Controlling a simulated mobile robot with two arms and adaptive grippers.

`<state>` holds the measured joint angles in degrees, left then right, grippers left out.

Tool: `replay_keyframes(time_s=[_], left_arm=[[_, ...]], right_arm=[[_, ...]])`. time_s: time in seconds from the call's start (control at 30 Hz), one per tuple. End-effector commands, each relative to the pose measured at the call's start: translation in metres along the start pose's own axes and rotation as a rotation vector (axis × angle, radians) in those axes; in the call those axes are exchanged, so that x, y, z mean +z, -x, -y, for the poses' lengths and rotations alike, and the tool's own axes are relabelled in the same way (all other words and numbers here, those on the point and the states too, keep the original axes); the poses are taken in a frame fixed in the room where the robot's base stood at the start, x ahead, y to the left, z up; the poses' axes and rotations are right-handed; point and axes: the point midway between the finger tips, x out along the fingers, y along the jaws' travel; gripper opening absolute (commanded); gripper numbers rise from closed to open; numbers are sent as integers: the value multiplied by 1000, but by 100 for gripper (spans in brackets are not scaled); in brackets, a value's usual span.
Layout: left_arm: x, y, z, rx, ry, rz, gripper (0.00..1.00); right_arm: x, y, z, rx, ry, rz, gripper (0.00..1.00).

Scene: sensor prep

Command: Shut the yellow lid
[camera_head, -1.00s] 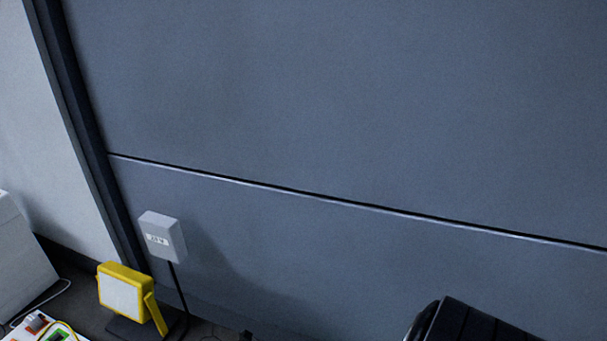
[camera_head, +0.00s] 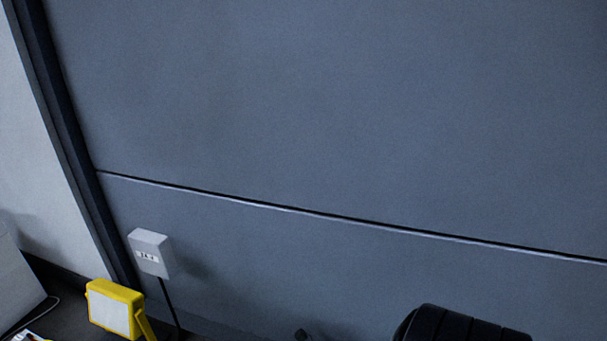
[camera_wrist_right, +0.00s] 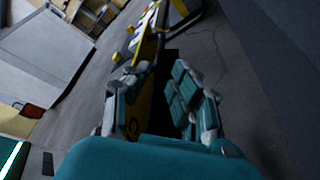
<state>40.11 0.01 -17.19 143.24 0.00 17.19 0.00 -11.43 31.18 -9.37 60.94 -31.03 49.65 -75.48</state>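My right gripper (camera_wrist_right: 165,100) shows in the right wrist view, with teal pads and grey finger links. Its fingers are apart, with a dark gap and no held object visible between them. A yellow strip with dark marks (camera_wrist_right: 146,50) lies beyond the left finger; part of it is hidden by that finger. I cannot tell whether this strip belongs to the yellow lid. No lid is clearly recognisable in the head view. My left gripper is not in view.
A grey panel wall (camera_head: 330,120) fills most of the head view. A yellow work light (camera_head: 113,308) and a small grey box with a cable (camera_head: 149,253) are at lower left. A pale cabinet (camera_wrist_right: 55,50) and bare grey floor (camera_wrist_right: 235,75) show in the wrist view.

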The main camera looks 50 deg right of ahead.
Motion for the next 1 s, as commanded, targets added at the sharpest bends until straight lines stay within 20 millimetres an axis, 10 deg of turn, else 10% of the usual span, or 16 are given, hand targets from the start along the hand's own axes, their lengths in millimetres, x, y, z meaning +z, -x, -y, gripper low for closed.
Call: replay_keyframes(time_s=[0.2,1.0], left_arm=[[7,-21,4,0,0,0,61],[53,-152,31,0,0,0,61]], right_arm=[[4,44,-6,-7,-11,3,23],[17,77,-45,-317,-627,215,23]])
